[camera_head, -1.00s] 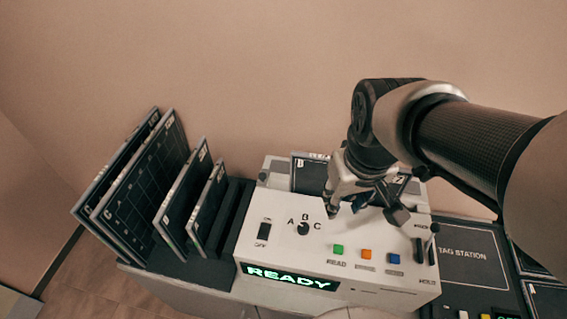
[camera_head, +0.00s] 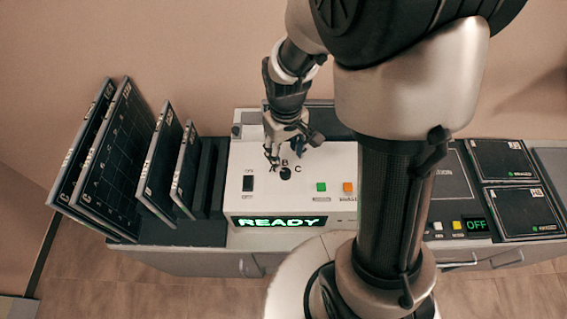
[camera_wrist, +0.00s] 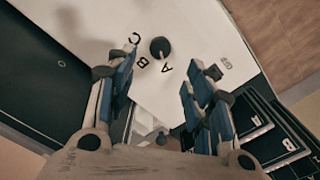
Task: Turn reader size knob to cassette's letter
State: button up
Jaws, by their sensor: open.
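The size knob (camera_head: 285,173) is a small black dial on the white reader (camera_head: 238,190), with letters around it. In the wrist view the knob (camera_wrist: 160,48) shows with A, B and C beside it. I cannot tell surely which letter it points at. My gripper (camera_head: 286,153) is over the reader, just behind the knob. In the wrist view its blue-padded fingers (camera_wrist: 160,76) are apart and empty, and the knob is beyond their tips, not touched. A dark cassette (camera_head: 322,113) stands at the reader's back, mostly hidden by my arm; its letter is not readable now.
The reader's display (camera_head: 279,221) reads READY. A switch (camera_head: 248,183) is left of the knob; green (camera_head: 321,187) and orange (camera_head: 348,187) buttons are right. A rack (camera_head: 203,226) of upright panels stands at left. My arm hides the reader's right part.

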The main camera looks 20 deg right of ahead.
aim_at(285, 172)
notch_tip(285, 172, down, 9)
jog(key=shift+r+b, duration=0.1)
jog(key=shift+b, duration=0.9)
jog(key=shift+c, duration=0.5)
jog(key=c, duration=1)
